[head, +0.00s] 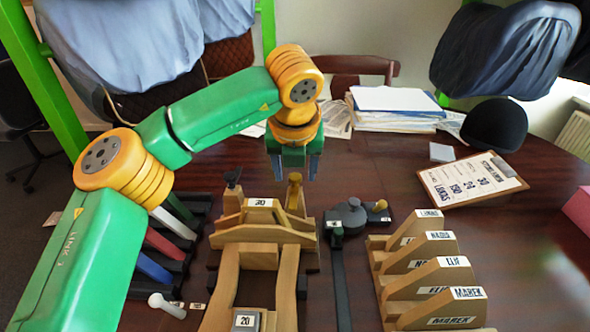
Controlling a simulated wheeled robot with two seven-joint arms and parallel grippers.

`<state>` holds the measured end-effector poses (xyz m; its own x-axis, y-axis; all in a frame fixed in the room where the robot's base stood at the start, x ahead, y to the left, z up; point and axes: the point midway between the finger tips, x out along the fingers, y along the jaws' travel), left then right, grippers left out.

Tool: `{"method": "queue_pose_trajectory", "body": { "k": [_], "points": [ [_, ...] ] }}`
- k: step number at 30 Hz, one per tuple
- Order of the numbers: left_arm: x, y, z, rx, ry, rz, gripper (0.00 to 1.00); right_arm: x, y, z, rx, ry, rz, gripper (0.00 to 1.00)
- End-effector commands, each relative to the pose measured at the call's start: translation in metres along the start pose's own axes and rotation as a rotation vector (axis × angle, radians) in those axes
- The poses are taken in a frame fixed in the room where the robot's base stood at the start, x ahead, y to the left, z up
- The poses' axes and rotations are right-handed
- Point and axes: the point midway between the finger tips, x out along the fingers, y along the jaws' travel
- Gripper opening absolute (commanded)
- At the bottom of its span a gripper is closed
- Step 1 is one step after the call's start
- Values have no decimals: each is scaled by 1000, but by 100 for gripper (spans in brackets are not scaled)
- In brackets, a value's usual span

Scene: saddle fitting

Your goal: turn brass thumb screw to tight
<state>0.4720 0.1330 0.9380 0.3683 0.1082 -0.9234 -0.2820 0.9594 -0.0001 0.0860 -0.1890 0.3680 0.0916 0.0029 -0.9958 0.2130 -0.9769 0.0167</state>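A second, rounder brass-coloured knob (380,206) sits on a dark metal device (345,220) to the right. I cannot tell from the picture how tight either is. My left gripper (294,167) points down with its two dark fingers apart and nothing visible between them. It appears just above or behind the upright brass screw; the exact gap is unclear. My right gripper is out of view.
Wooden name-labelled racks (430,290) stand at right, with a clipboard (472,182) and black helmet (495,125) behind. Coloured strips in a dark rack (165,245) and a pale handle (166,305) lie at left.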

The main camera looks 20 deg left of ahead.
Motion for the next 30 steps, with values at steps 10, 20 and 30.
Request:
{"method": "queue_pose_trajectory", "body": {
  "k": [10,20,30],
  "points": [
    [0,0,0,0,1,-1,0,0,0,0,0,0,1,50],
    [1,1,0,75,2,-37,0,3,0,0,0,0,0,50],
    [0,4,1,320,2,-154,0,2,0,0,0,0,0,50]
  ]
}}
